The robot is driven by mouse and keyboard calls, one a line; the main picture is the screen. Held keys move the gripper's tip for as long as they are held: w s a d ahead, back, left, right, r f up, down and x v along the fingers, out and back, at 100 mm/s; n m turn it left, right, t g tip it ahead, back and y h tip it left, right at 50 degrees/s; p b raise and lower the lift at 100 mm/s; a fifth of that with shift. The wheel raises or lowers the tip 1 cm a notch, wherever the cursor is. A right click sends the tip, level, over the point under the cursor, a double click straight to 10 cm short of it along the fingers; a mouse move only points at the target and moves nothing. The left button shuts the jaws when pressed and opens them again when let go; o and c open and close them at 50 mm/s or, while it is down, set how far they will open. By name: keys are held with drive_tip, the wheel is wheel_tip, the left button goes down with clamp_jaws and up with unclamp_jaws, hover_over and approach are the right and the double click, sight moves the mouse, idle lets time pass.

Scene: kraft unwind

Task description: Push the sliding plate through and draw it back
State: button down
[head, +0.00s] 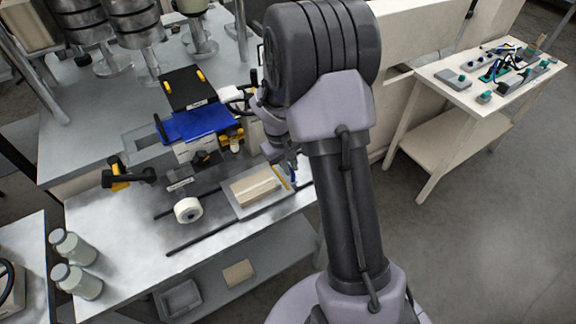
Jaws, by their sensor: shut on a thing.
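A blue plate (203,123) sits on the machine at the middle of the bench. A pale flat plate (242,209) carrying a cardboard-coloured block lies in front of it, across two dark rails. I cannot tell for sure which one is the sliding plate. My arm reaches over from the right and bends down beside the machine. My gripper (286,163) is low at the right end of the pale plate, close to a thin yellow strip (282,177). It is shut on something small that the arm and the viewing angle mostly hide.
A white roll (188,210) stands left of the pale plate. A black and yellow handle (125,175) is farther left, and two jars (74,247) stand at the bench's left end. Metal cylinders (138,22) stand behind.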

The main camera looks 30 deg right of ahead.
drive_tip(key=c, duration=1.8)
unclamp_jaws()
drive_tip(key=shift+d, duration=0.15)
drive_tip(key=o, duration=0.3)
drive_tip(key=shift+d, duration=0.25)
drive_tip(key=shift+o, duration=0.2)
drive_tip(key=shift+a, duration=0.15)
drive_tip(key=a+r+p, duration=0.3)
drive_tip(key=r+p, duration=0.2)
drive_tip(key=r, duration=1.2)
drive_tip(key=shift+a, duration=0.2)
drive_tip(key=shift+r, duration=0.1)
drive_tip(key=s+a+r+m+t+y+b, duration=0.1)
drive_tip(key=s+a+m+t+y+b, duration=0.1)
drive_tip(key=s+a, duration=0.5)
drive_tip(key=s+a+r+m+t+y+b, duration=0.2)
drive_tip(key=s+a+b, duration=0.4)
drive_tip(key=s, duration=0.8)
drive_tip(key=shift+a+r+m+t, duration=0.3)
drive_tip(key=shift+a+m+t, duration=0.1)
drive_tip(key=shift+a+t, duration=0.5)
